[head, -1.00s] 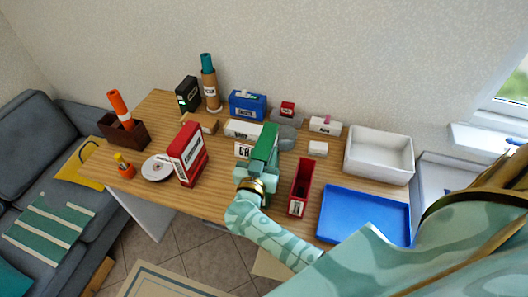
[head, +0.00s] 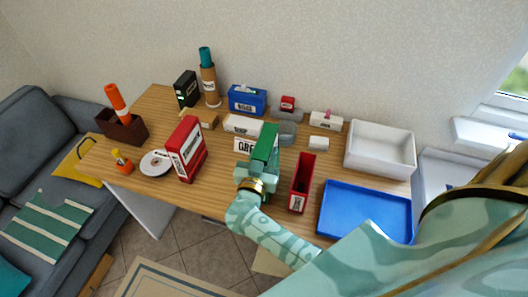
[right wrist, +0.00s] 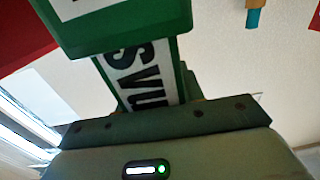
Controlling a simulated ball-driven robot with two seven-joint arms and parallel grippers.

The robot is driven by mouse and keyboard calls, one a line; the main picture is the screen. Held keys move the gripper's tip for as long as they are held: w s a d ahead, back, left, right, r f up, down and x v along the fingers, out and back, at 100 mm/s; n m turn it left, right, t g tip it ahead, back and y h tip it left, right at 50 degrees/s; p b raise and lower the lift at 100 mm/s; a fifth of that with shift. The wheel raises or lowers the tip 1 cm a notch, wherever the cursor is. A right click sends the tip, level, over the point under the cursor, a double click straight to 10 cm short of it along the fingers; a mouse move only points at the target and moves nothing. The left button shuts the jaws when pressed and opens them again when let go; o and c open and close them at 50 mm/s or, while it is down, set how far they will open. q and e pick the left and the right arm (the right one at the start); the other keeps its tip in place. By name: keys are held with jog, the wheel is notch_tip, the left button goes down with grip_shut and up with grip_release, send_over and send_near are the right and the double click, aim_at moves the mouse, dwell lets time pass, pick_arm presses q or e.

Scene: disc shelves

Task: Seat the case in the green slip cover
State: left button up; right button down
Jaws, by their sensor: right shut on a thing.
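My right gripper (head: 258,172) is shut on the case, low over the front middle of the table. In the right wrist view the case (right wrist: 147,75) is a narrow green box with a white label and black letters. A wider green slip cover (right wrist: 125,38), with a white label, adjoins its far end; I cannot tell how deep the case sits in it. In the head view a tall green block (head: 266,142) shows just beyond the gripper; the join between case and cover is hidden there. My left gripper is not in view.
An open red slip cover (head: 301,183) stands right of the gripper, beside a blue tray (head: 327,228). A red cased block (head: 187,150) and a white disc (head: 150,165) are to the left. A sign (head: 241,146) and several boxes stand behind.

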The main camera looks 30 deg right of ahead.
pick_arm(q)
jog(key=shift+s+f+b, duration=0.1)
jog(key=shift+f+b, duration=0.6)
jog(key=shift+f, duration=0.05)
pick_arm(e)
jog(key=shift+f, duration=1.15)
jog(key=c, duration=0.8)
grip_release()
